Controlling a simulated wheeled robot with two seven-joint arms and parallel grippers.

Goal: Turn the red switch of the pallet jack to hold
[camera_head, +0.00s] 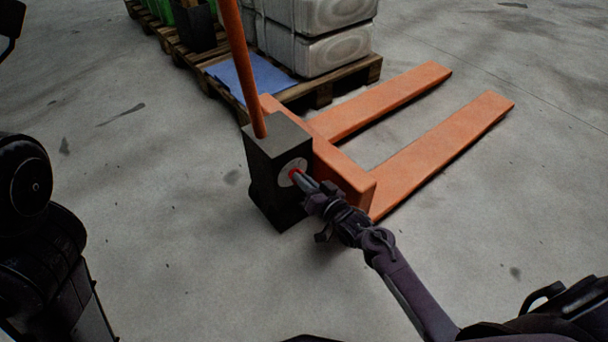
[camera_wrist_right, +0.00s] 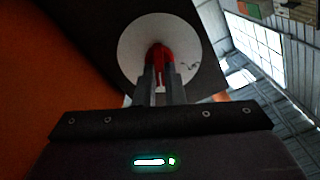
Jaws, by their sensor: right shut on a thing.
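The orange pallet jack (camera_head: 345,168) stands on the floor, with a dark box (camera_head: 265,160) at the foot of its handle. A pale round dial plate (camera_head: 286,168) is on the box's side, and the red switch (camera_head: 294,175) sits at its middle. My right gripper (camera_head: 299,179) is shut on the red switch. In the right wrist view, the fingers (camera_wrist_right: 160,85) close around the red switch (camera_wrist_right: 159,58) in front of the round plate (camera_wrist_right: 132,40). The fingers hide part of the switch. My left gripper is out of view; only part of my left arm shows.
A wooden pallet (camera_head: 345,80) behind the jack bears wrapped grey sacks (camera_head: 335,50) and a blue sheet (camera_head: 262,73). The jack's orange handle (camera_head: 240,70) rises from the box. Two forks (camera_head: 455,130) extend to the upper right. The floor (camera_head: 150,190) left of the jack is clear.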

